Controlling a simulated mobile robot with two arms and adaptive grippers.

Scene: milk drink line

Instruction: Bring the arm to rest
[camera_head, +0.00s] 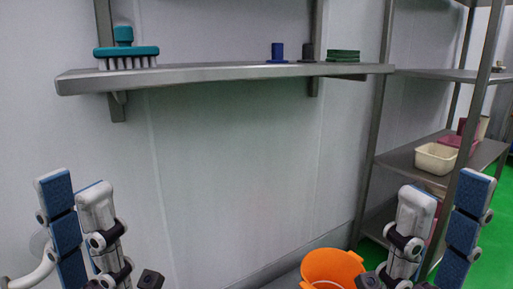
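My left gripper (75,188) is raised at the lower left, with its fingers pointing up. Its blue-padded fingers stand apart with nothing between them. My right gripper (447,189) is raised at the lower right in much the same pose. Its fingers also stand apart and are empty. Both grippers appear in front of the white wall and shelving, touching nothing that I can see. Most of both arms is outside the picture.
A metal wall shelf (225,73) holds a teal brush (126,51), a blue cylinder (277,52), a dark cylinder (307,53) and green pads (343,56). An orange bucket (332,266) stands below. A rack at right carries a cream bin (436,160).

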